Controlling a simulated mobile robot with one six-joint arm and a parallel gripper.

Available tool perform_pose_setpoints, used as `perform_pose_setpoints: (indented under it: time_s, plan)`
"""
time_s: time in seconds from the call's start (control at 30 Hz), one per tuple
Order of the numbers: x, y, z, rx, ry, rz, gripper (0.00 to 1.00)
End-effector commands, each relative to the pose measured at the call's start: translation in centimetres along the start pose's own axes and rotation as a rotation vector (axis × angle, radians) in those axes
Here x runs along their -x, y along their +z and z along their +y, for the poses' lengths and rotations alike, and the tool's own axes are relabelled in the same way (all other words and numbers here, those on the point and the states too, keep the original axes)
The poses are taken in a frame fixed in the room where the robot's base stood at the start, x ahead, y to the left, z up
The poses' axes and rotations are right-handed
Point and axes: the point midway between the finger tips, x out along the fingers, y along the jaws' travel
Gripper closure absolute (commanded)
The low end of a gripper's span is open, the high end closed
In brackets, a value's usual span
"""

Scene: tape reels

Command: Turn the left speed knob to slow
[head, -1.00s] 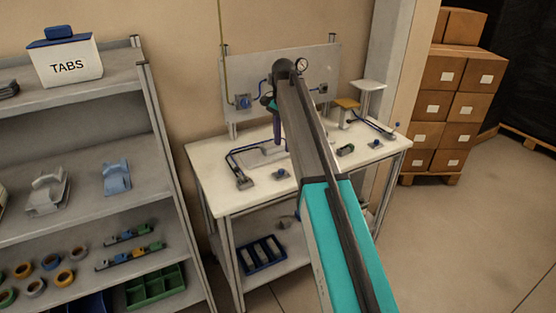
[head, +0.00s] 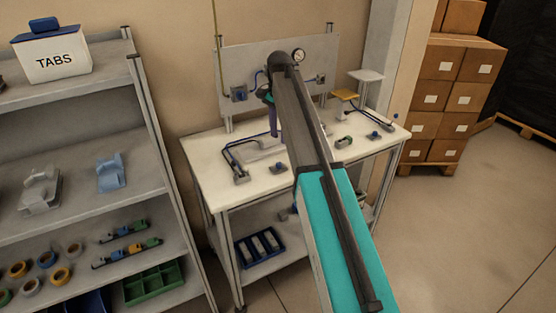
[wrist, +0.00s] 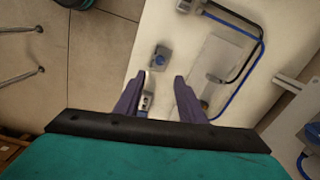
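My gripper (head: 273,120) hangs over the white workbench (head: 215,155), with its purple fingers pointing down. In the wrist view, the gripper (wrist: 160,77) is open, its two fingers well apart. A small grey block with a blue knob (wrist: 160,57) lies just beyond the fingertips, on the bench. In the head view, this knob (head: 279,167) appears near the front edge, beside my arm. A similar blue knob (head: 374,135) sits farther right on the bench. No contact with a knob is visible. Which way the knobs point is too small to tell.
A grey and blue fitting (wrist: 146,102) shows between the fingers. A tubed fitting (head: 240,176) stands left of the nearer knob. The back panel (head: 235,60) carries a gauge (head: 298,55). A shelf rack (head: 150,190) stands left, stacked boxes (head: 455,95) right.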

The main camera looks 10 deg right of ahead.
Motion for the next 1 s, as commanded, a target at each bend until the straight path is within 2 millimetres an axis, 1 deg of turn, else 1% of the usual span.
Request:
perform_pose_setpoints:
  time_s: [0.8,1.0]
  plan:
    - [-9.4,0.2,0.1,0.002,0.002,-0.001,0.64]
    - [-11.3,0.2,0.0,0.002,0.002,-0.001,0.64]
